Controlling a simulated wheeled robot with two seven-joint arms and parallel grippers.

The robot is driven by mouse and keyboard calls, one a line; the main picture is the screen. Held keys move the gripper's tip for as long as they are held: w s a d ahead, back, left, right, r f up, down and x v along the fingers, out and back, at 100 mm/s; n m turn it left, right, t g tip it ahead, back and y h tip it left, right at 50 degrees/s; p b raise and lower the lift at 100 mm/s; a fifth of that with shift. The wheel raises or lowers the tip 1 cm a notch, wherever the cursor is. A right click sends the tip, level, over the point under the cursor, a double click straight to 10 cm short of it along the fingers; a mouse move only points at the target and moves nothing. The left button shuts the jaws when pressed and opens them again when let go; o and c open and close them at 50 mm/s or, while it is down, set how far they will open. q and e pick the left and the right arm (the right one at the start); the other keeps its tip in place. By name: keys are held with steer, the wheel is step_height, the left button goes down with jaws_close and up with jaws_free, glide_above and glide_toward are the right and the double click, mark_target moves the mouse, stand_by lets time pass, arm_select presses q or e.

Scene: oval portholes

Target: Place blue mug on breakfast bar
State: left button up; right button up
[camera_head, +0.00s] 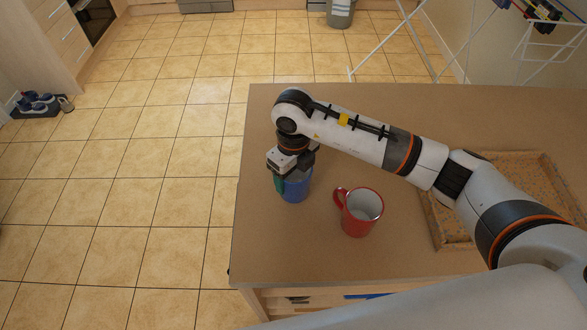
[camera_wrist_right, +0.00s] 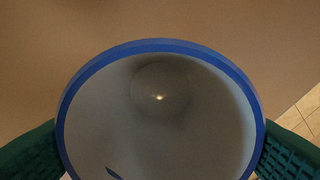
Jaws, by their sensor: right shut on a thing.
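The blue mug (camera_head: 295,188) is at the left part of the breakfast bar (camera_head: 330,258), below my right gripper (camera_head: 290,178). In the right wrist view the mug's blue rim (camera_wrist_right: 160,46) and pale inside fill the lower middle, with green finger pads (camera_wrist_right: 290,150) on both sides. My right gripper is shut on the mug from above. The mug looks upright; whether its base touches the bar I cannot tell. My left gripper is not in view.
A red mug (camera_head: 358,213) with a white inside stands just right of the blue mug. A speckled tray (camera_head: 540,168) lies on the bar at the right, partly behind my arm. The bar's left edge is close to the blue mug. Tiled floor lies beyond.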

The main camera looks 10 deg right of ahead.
steer(key=shift+f, duration=0.1)
steer(key=o, duration=1.2)
steer(key=shift+c, duration=0.2)
steer(key=shift+r, duration=0.3)
step_height(320, 180, up, 12)
steer(key=b, duration=0.3)
steer(key=shift+f, duration=0.15)
